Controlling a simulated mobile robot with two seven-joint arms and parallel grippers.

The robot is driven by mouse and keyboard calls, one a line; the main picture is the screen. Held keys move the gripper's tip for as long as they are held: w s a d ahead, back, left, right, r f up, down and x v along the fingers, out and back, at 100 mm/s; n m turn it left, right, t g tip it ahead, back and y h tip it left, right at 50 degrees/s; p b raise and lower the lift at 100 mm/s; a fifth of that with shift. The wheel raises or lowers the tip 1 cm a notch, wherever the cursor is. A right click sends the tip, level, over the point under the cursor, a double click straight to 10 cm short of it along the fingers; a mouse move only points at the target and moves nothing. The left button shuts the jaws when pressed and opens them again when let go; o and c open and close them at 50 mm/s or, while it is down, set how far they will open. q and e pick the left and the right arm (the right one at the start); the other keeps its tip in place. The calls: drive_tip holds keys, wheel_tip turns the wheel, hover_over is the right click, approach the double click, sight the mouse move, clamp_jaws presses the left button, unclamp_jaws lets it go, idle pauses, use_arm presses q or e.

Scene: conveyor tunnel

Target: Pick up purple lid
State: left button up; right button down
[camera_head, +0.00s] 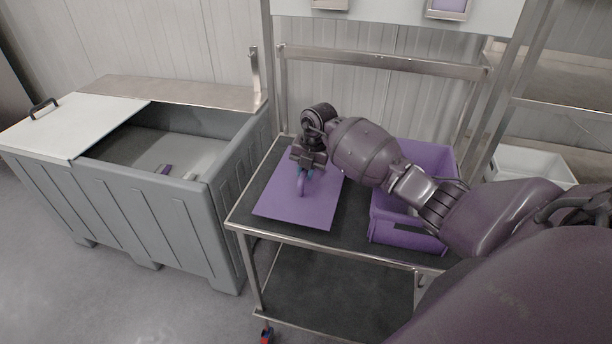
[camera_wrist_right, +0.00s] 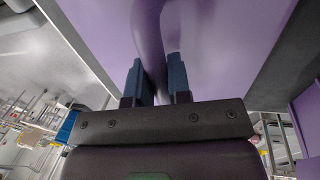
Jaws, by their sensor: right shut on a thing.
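The purple lid (camera_head: 281,203) is a flat rectangular panel with a curved purple handle on top. In the head view it is over the left part of the dark cart top. My right gripper (camera_head: 305,174) is above the lid, shut on its handle. In the right wrist view the lid (camera_wrist_right: 225,30) fills the upper part and the handle (camera_wrist_right: 150,45) runs between the two blue-tipped fingers (camera_wrist_right: 160,78). I cannot tell whether the lid touches the cart top. My left gripper is not in view.
A purple bin (camera_head: 405,234) stands on the cart's right side, partly hidden by my right arm. A large grey bin (camera_head: 160,215) with a partly covering white lid (camera_head: 70,125) stands left of the cart. A metal rail (camera_head: 385,62) crosses behind the cart (camera_head: 244,213).

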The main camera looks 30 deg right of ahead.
wheel_tip(320, 180, up, 19)
drive_tip(key=shift+b, duration=0.45)
drive_tip(key=shift+f, duration=0.1)
drive_tip(key=c, duration=1.6)
unclamp_jaws()
clamp_jaws()
